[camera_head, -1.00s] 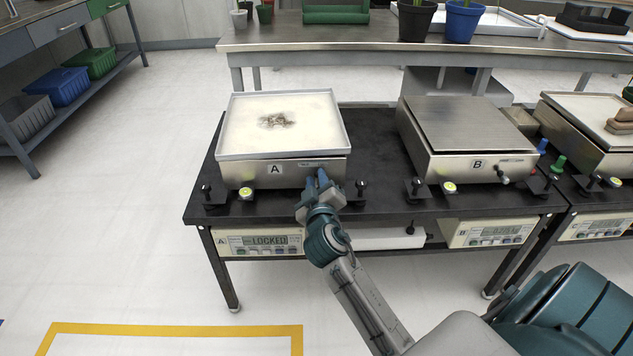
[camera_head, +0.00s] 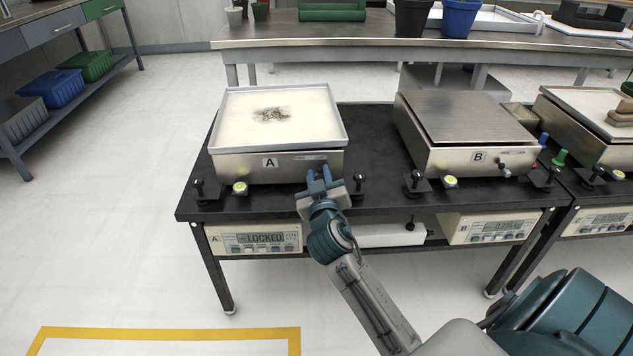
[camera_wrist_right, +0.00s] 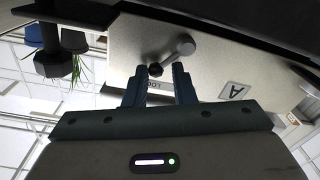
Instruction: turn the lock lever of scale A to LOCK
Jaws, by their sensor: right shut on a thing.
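Scale A (camera_head: 240,168) is a silver box with a soiled white tray (camera_head: 230,149) on top. Its panel display (camera_head: 262,238) reads LOCKED. In the right wrist view, scale A's front (camera_wrist_right: 225,55) appears upside down. The lock lever (camera_wrist_right: 172,56) runs from a round silver pivot to a black knob. Partly hidden lettering, seemingly LOCK, shows beside the knob. My right gripper (camera_head: 320,178) is at scale A's front right. In the wrist view its fingers (camera_wrist_right: 158,78) stand either side of the knob, shut on it. My left gripper is out of view.
Scale B (camera_head: 455,160) stands to the right on the same black table (camera_head: 380,190). A black screw post (camera_head: 359,184) stands just right of my right gripper. Another post (camera_head: 198,189) and a yellow-green level (camera_head: 239,188) are at the front left.

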